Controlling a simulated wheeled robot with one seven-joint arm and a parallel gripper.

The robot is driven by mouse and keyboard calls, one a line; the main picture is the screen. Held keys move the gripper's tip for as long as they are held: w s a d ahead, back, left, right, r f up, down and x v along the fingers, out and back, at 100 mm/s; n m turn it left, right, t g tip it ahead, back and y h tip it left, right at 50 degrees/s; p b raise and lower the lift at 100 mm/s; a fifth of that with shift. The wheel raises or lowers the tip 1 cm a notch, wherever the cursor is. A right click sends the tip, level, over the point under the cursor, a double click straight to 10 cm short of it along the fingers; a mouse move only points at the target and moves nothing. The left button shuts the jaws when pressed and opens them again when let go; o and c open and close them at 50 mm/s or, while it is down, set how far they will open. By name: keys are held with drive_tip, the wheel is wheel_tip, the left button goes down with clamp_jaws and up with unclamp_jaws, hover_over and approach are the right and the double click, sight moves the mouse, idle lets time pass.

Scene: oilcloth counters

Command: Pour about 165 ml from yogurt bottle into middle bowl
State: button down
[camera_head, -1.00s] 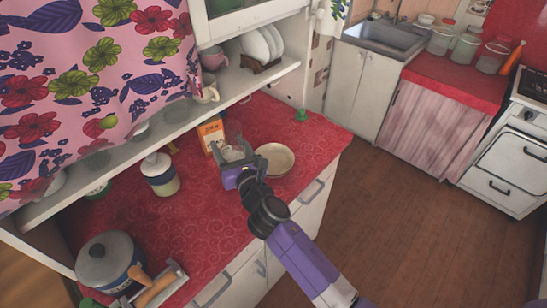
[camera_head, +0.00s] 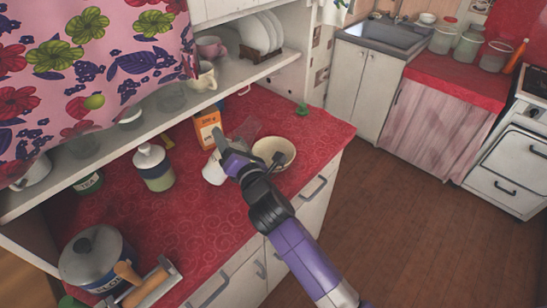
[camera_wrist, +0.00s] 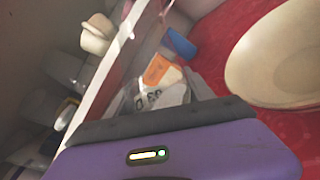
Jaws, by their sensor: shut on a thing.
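My gripper (camera_head: 232,152) is shut on the yogurt bottle (camera_head: 213,172), whose white part shows to the left of the jaws. The bottle looks tilted, but the jaws hide much of it. A clear, glassy shape (camera_head: 246,128) shows just beyond the jaws; I cannot tell whether it is part of the bottle. A cream bowl (camera_head: 268,146) stands on the red counter just right of my gripper, partly covered by a dark gripper part. It also shows at the right of the wrist view (camera_wrist: 275,55). No stream is clearly visible. I see no other bowl clearly near it.
An orange box (camera_head: 207,128) stands behind the gripper. A lidded jar (camera_head: 154,168) and a pot (camera_head: 95,262) stand to the left. A shelf (camera_head: 150,125) overhangs the counter's back. The red counter (camera_head: 200,230) is clear in front.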

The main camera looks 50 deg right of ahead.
drive_tip(key=shift+w+a+f+m+b, duration=0.15)
drive_tip(key=shift+f+m+b, duration=0.3)
drive_tip(key=shift+b, duration=0.6)
drive_tip(key=shift+a+f+m+b, duration=0.25)
drive_tip(key=shift+m+b, duration=0.4)
drive_tip(key=shift+b, duration=0.35)
drive_tip(key=f+m+b, duration=0.1)
drive_tip(key=b, duration=0.2)
drive_tip(key=f+m+b, duration=0.1)
drive_tip(key=m+b, duration=0.1)
drive_tip(key=b, duration=0.1)
drive_tip(key=shift+w+a, duration=0.1)
drive_tip(key=shift+a, duration=0.2)
drive_tip(key=r+p, duration=0.1)
drive_tip(key=d+r+m+p, duration=0.1)
drive_tip(key=shift+r+m, duration=0.3)
drive_tip(key=shift+s+f+b, duration=0.2)
drive_tip(key=shift+f+b, duration=0.15)
drive_tip(key=shift+f, duration=0.1)
drive_tip(key=shift+d+r, duration=0.15)
drive_tip(key=shift+r, duration=0.05)
drive_tip(key=shift+w+a+m, duration=0.2)
drive_tip(key=shift+a+m, duration=0.05)
drive_tip(key=shift+m, duration=0.15)
drive_tip(key=shift+m, duration=0.6)
drive_tip(key=shift+r+m+p, duration=0.15)
drive_tip(key=shift+m+p, duration=0.15)
